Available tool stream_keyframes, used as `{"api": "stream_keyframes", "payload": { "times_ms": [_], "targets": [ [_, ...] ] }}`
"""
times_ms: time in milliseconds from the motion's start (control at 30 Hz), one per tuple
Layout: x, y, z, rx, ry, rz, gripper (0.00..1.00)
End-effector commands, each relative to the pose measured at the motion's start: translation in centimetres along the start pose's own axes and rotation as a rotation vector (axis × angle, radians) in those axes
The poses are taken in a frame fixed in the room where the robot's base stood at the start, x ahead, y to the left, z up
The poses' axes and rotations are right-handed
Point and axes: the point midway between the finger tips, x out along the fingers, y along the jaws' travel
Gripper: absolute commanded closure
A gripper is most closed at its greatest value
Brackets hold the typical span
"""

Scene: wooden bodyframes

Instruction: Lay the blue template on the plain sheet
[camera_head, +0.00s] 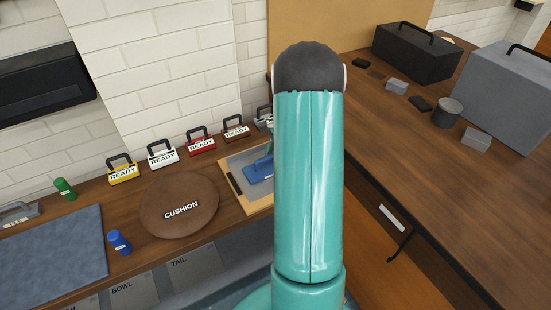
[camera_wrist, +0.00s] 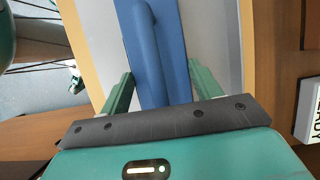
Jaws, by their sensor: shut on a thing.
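The blue template (camera_head: 258,171) is a flat blue plate with a raised bar handle. In the head view it shows just left of my arm, partly hidden by it. In the wrist view my gripper (camera_wrist: 161,70) has one green finger on each side of the template's handle (camera_wrist: 150,45) and is shut on it. The plain sheet (camera_head: 240,158) is pale grey and lies on a wood-edged board. In the wrist view the sheet (camera_wrist: 212,30) shows on both sides of the template. I cannot tell whether the template touches it.
A round brown cushion (camera_head: 180,212) lies left of the board (camera_head: 262,205). Several READY-labelled blocks, including a red one (camera_head: 201,145), stand along the wall. Green (camera_head: 65,189) and blue (camera_head: 119,243) cylinders stand farther left. Grey and black boxes occupy the right bench (camera_head: 440,190).

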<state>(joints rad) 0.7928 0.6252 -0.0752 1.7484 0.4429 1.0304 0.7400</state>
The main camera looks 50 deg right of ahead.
Motion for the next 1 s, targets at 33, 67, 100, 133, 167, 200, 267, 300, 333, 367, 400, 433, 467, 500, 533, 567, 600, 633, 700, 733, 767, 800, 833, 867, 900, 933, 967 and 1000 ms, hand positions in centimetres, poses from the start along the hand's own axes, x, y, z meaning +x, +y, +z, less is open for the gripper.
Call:
{"api": "stream_keyframes", "payload": {
  "times_ms": [33, 67, 100, 133, 167, 200, 267, 300, 333, 367, 400, 433, 467, 500, 533, 567, 600, 633, 700, 733, 767, 800, 833, 867, 900, 933, 967, 1000],
  "targets": [
    [-0.08, -0.05, 0.02, -0.001, 0.000, -0.001, 0.81],
    [-0.08, -0.05, 0.02, -0.001, 0.000, -0.001, 0.81],
    [-0.08, -0.05, 0.03, -0.001, 0.000, -0.001, 0.81],
    [-0.08, -0.05, 0.03, -0.001, 0.000, -0.001, 0.81],
    [-0.08, -0.05, 0.03, -0.001, 0.000, -0.001, 0.81],
    [-0.08, -0.05, 0.03, -0.001, 0.000, -0.001, 0.81],
    [-0.08, -0.05, 0.03, -0.001, 0.000, -0.001, 0.27],
    [-0.08, -0.05, 0.03, -0.001, 0.000, -0.001, 0.19],
    [-0.07, -0.05, 0.03, -0.001, 0.000, -0.001, 0.13],
    [-0.07, -0.04, 0.03, -0.001, 0.000, -0.001, 0.11],
    [-0.06, -0.04, 0.03, -0.001, 0.000, -0.001, 0.11],
    [-0.05, -0.03, 0.03, -0.001, 0.000, -0.001, 0.11],
    [-0.05, -0.03, 0.03, -0.001, 0.000, -0.001, 0.11],
    [-0.04, -0.03, 0.03, -0.001, 0.000, -0.001, 0.11],
    [-0.03, -0.03, 0.03, -0.001, 0.000, -0.001, 0.11],
    [0.05, 0.02, 0.01, 0.000, 0.000, 0.001, 0.09],
    [0.05, 0.02, 0.01, 0.000, 0.000, 0.001, 0.01],
    [0.05, 0.02, 0.01, 0.000, 0.000, 0.001, 0.00],
    [0.04, 0.02, 0.01, 0.000, 0.000, 0.001, 0.00],
    [0.03, 0.01, 0.01, 0.000, 0.000, 0.001, 0.00],
    [0.03, 0.01, 0.01, 0.000, 0.000, 0.000, 0.00],
    [0.01, 0.01, 0.01, 0.000, 0.000, 0.000, 0.00],
    [-0.01, 0.00, 0.02, 0.000, 0.000, 0.000, 0.00],
    [-0.05, -0.01, 0.04, 0.000, 0.000, 0.000, 0.00],
    [-0.16, -0.01, 0.08, -0.001, 0.000, 0.000, 0.00],
    [-0.28, -0.02, 0.12, -0.001, 0.001, -0.001, 0.00],
    [-0.42, -0.03, 0.18, -0.001, 0.001, -0.001, 0.00],
    [-0.64, -0.03, 0.26, -0.001, 0.001, -0.001, 0.00]
  ]
}}
